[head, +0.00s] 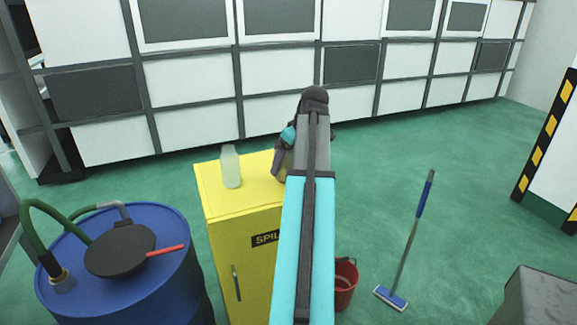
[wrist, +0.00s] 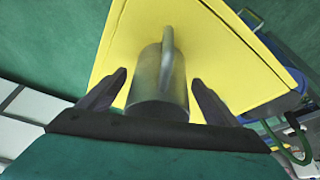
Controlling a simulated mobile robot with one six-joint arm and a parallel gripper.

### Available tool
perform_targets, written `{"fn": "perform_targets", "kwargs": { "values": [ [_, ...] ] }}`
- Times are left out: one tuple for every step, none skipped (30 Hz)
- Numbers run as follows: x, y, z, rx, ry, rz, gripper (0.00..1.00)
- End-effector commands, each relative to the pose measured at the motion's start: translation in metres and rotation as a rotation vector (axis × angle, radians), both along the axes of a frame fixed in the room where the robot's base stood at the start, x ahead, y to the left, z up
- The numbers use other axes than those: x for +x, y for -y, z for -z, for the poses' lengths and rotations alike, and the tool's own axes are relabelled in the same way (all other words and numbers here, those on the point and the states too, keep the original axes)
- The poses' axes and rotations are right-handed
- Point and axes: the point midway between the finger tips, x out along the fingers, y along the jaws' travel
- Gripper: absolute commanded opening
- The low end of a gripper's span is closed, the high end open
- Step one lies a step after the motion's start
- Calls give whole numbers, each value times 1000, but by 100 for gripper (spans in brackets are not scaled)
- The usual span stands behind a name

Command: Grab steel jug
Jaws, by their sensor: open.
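The steel jug (wrist: 158,90) is a grey metal cylinder with a handle, standing on top of the yellow cabinet (wrist: 120,55). In the wrist view it sits between the two open fingers of my gripper (wrist: 160,92), with a visible gap on each side. The handle points away from the gripper's palm.
A blue drum (head: 150,285) with hoses and a black lid stands at the left. A red bucket (head: 345,285) and a mop (head: 408,250) are on the green floor at the right.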

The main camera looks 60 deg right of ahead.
Motion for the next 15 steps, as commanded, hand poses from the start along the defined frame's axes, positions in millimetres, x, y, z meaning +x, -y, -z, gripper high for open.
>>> {"fn": "perform_targets", "kwargs": {
  "values": [
    [0, 0, 0, 0, 0, 0, 84],
    [0, 0, 0, 0, 0, 0, 84],
    [0, 0, 0, 0, 0, 0, 84],
    [0, 0, 0, 0, 0, 0, 84],
    [0, 0, 0, 0, 0, 0, 84],
    [0, 0, 0, 0, 0, 0, 84],
    [0, 0, 0, 0, 0, 0, 84],
    [0, 0, 0, 0, 0, 0, 84],
    [0, 0, 0, 0, 0, 0, 84],
    [0, 0, 0, 0, 0, 0, 84],
    [0, 0, 0, 0, 0, 0, 84],
    [0, 0, 0, 0, 0, 0, 84],
    [0, 0, 0, 0, 0, 0, 83],
    [0, 0, 0, 0, 0, 0, 78],
    [0, 0, 0, 0, 0, 0, 71]
  ]
}}
